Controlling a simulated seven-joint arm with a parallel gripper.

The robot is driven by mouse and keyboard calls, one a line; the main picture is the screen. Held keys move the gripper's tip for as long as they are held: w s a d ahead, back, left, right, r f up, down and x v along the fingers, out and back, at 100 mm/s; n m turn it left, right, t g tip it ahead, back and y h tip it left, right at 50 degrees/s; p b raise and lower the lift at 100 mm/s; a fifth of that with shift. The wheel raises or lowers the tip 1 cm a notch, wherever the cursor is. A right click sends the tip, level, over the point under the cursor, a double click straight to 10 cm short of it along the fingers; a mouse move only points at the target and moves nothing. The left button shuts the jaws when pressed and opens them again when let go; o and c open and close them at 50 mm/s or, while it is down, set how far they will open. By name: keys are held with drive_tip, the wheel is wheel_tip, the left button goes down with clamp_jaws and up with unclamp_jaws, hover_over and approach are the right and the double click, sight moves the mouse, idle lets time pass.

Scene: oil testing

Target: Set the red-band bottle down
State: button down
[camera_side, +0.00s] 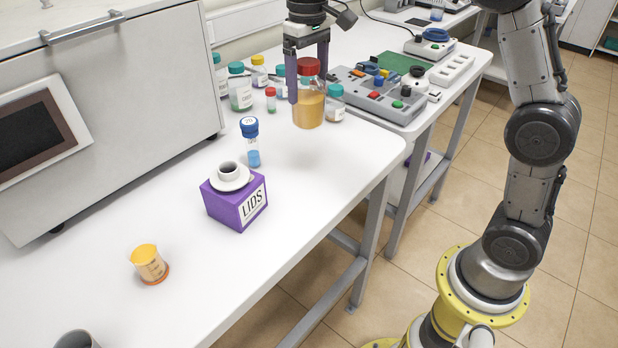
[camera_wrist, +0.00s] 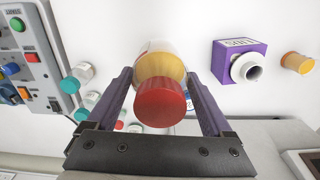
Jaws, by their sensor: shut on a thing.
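The red-band bottle (camera_side: 309,108) has a red cap and amber contents. It is upright between the fingers of my gripper (camera_side: 307,88), over the far right part of the white table (camera_side: 320,185). A soft shadow lies on the table in front of it, and it appears held a little above the surface; the exact gap is hard to tell. In the wrist view the red cap (camera_wrist: 161,104) faces the camera, with the amber body beyond it. My gripper (camera_wrist: 160,92) is shut on the bottle from both sides.
Several small capped bottles (camera_side: 240,90) stand behind and left, and a teal-capped one (camera_side: 335,103) is close at right. A blue-capped tube (camera_side: 251,142), a purple LIDS box (camera_side: 236,198) and an orange beaker (camera_side: 149,265) stand nearer. A control panel (camera_side: 385,92) lies right. The front-right table is clear.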

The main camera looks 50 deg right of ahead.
sight(319, 87)
drive_tip(key=shift+n, duration=0.3)
drive_tip(key=shift+s+f+m, duration=0.1)
drive_tip(key=shift+m, duration=1)
drive_tip(key=m, duration=0.1)
drive_tip(key=s+m, duration=0.1)
drive_tip(key=shift+f+m, duration=0.3)
drive_tip(key=shift+f, duration=0.1)
drive_tip(key=s+m, duration=0.1)
drive_tip(key=m, duration=0.1)
drive_tip(key=shift+s+a+f+m, duration=0.1)
drive_tip(key=shift+s+m, duration=0.2)
drive_tip(key=shift+s, duration=0.1)
drive_tip(key=s+a+r+m, duration=0.1)
drive_tip(key=s+m, duration=0.8)
drive_tip(key=s, duration=0.5)
drive_tip(key=shift+a, duration=0.3)
drive_tip(key=shift+r, duration=0.1)
